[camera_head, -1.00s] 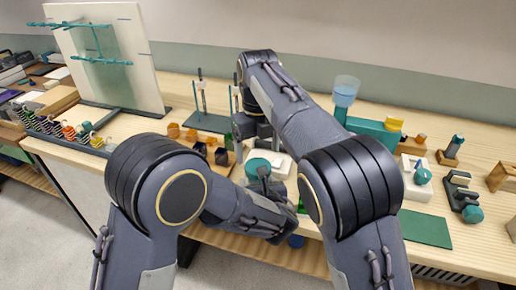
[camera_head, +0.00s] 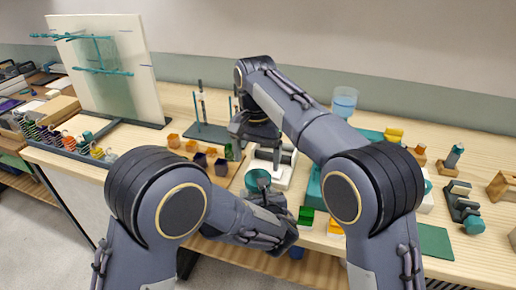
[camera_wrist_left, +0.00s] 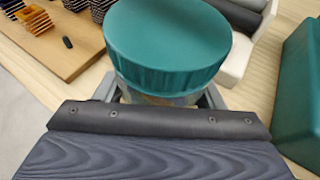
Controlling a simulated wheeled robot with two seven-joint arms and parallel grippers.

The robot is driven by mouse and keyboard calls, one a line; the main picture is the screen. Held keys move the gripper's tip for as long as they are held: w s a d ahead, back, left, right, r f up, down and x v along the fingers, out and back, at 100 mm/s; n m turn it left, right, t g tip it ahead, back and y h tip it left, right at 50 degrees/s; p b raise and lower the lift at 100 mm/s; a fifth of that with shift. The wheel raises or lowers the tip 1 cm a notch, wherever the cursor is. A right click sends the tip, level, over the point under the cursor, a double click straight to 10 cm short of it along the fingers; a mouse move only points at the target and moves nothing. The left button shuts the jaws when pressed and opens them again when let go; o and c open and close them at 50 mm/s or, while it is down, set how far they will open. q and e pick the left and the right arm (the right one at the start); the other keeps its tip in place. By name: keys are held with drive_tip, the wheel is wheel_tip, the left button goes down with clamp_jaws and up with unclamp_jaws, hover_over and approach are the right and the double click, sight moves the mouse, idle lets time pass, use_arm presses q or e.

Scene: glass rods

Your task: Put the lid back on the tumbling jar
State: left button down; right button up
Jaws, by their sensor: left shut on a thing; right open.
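My left gripper (camera_head: 262,194) is shut on the jar, whose glassy body (camera_wrist_left: 160,98) shows as a narrow strip between the fingers in the left wrist view. The round teal lid (camera_wrist_left: 168,45), with a ribbed side, is on top of the jar there. In the head view the lid (camera_head: 257,179) shows just beyond the left gripper, in front of the white roller stand. The fingers hide most of the jar, and I cannot tell if the lid is fully seated. My right gripper (camera_head: 252,130) is open and empty, above and behind the lid.
The white stand with dark rollers (camera_head: 272,165) is just behind the lid. A teal block (camera_head: 313,188) stands to the right. A wooden tray of small amber and dark cups (camera_head: 199,160) is to the left. A rod stand (camera_head: 208,132) is behind.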

sight(258, 177)
drive_tip(key=n, duration=0.5)
drive_tip(key=shift+r, duration=0.3)
drive_tip(key=n, duration=0.5)
drive_tip(key=shift+d+r+n, duration=0.1)
drive_tip(key=shift+r+n, duration=0.15)
drive_tip(key=shift+n, duration=0.05)
drive_tip(key=n, duration=0.4)
drive_tip(key=shift+r, duration=0.3)
drive_tip(key=n, duration=0.4)
drive_tip(key=shift+r, duration=0.2)
drive_tip(key=shift+f, duration=4.05)
